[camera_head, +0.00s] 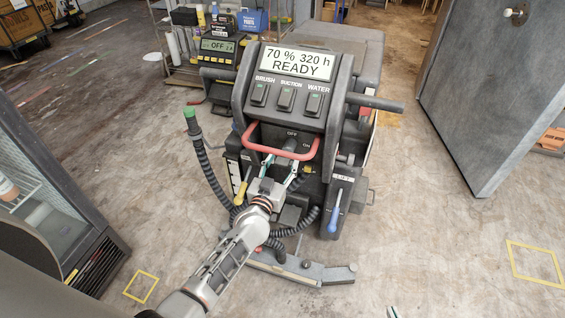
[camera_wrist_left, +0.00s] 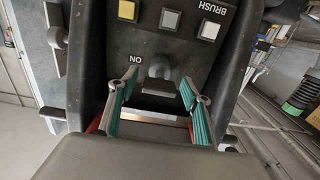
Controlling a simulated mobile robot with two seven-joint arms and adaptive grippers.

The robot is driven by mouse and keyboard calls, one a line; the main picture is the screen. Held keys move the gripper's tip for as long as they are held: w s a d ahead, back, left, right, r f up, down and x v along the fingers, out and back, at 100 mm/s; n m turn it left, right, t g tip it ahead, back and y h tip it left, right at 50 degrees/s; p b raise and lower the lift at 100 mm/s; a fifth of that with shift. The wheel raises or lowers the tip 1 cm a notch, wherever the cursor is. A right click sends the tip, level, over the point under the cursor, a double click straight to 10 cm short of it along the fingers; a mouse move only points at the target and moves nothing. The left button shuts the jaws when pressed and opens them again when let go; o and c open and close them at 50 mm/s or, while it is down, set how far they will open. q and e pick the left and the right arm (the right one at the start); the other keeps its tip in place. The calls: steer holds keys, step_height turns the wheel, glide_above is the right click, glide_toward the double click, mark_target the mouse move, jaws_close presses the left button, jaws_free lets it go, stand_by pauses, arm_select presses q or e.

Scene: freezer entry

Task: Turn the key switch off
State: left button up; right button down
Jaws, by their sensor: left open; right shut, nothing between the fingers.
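The key switch (camera_head: 289,145) is on the dark front panel of a floor-cleaning machine, beside the OFF and ON labels and inside a red handle loop. In the left wrist view the key (camera_wrist_left: 158,72) shows as a grey and black piece next to the upside-down ON label. My left gripper (camera_head: 281,167) is open in front of it. Its teal fingers (camera_wrist_left: 156,108) lie either side of the key, with gaps. Whether they reach its depth is unclear. Only the tips of my right gripper (camera_head: 393,312) show at the bottom edge; they are shut and empty.
The machine's display (camera_head: 298,62) reads 70 %, 320 h, READY. The red loop (camera_head: 256,143) passes close around my left gripper. A black side handle (camera_head: 375,103), a green-tipped hose (camera_head: 190,122) and a blue lever (camera_head: 334,212) stick out.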

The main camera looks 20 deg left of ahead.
arm_select(q)
steer(key=c, duration=1.1)
steer(key=shift+c, duration=0.2)
steer(key=n+p, duration=0.1)
steer(key=n, duration=0.6)
steer(key=shift+n+p, duration=0.3)
steer(key=shift+p, duration=0.1)
steer(key=n, duration=1)
steer(key=shift+n, duration=0.3)
